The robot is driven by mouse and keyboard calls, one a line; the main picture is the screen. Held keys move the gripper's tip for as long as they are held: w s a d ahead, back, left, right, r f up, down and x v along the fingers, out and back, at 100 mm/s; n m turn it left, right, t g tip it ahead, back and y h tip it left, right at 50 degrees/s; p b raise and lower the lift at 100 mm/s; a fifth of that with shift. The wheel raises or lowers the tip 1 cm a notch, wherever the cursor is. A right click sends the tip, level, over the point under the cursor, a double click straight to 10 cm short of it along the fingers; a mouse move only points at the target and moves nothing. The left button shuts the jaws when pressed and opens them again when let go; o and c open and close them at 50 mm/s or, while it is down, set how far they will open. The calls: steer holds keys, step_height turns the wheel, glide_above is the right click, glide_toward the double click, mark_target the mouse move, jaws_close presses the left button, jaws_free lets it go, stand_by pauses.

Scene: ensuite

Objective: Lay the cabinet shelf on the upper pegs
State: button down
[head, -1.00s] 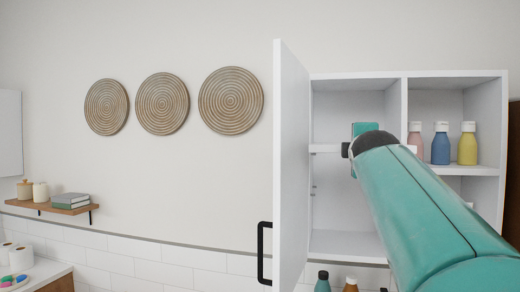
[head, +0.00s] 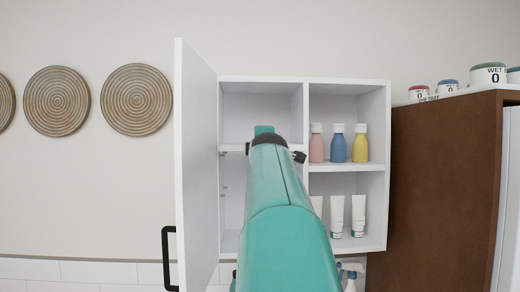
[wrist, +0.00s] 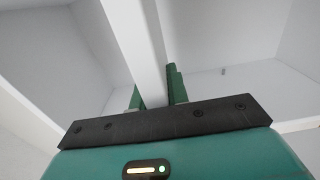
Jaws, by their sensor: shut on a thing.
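The white cabinet shelf (wrist: 143,45) runs as a pale bar between the two green fingers of my gripper (wrist: 155,88) in the wrist view. The fingers are shut on it. In the head view, my gripper (head: 264,131) is at the left bay of the open white cabinet (head: 305,79), at about upper-peg height. My arm hides most of the shelf there. Small pegs (head: 223,188) show on the bay's left wall below that height. A small peg (wrist: 223,71) also shows in the wrist view. Whether the shelf touches the upper pegs I cannot tell.
The cabinet door (head: 196,165) stands open on the left. Pink, blue (head: 338,145) and yellow bottles stand on the right bay's shelf, with white tubes (head: 337,215) below. A tall brown cabinet (head: 435,190) with labelled jars on top is at the right.

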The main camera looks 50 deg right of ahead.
steer(key=shift+x, duration=2.95)
steer(key=shift+f, duration=0.6)
steer(key=c, duration=1.3)
jaws_free()
steer(key=shift+f, duration=0.1)
steer(key=shift+a, duration=0.1)
steer(key=v, duration=1.3)
steer(key=shift+s+a, duration=0.2)
steer(key=shift+a, duration=0.05)
